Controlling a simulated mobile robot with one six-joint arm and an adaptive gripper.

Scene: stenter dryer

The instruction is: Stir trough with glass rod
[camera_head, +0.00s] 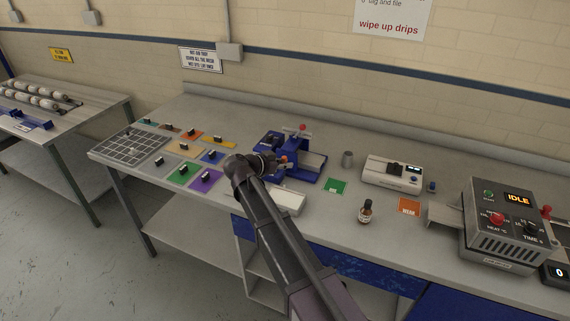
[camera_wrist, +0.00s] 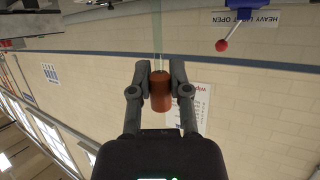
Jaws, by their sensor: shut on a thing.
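My gripper (camera_wrist: 160,80) is shut on the orange-brown handle of the glass rod (camera_wrist: 160,95). The clear shaft extends from the handle, away from my gripper, to the top edge of the wrist view. In the head view my gripper (camera_head: 276,161) is at the blue bench machine (camera_head: 303,160), with the orange handle (camera_head: 284,159) just showing beside it. My arm hides part of the machine. A shallow white tray (camera_head: 291,203) lies in front of the machine. I cannot tell which part is the trough or whether the rod's tip is in it.
Coloured plates with black knobs (camera_head: 182,174) and a grey grid rack (camera_head: 131,147) lie to the left. A metal cup (camera_head: 347,160), white instrument (camera_head: 392,174), brown bottle (camera_head: 366,211) and grey control box (camera_head: 507,225) stand to the right.

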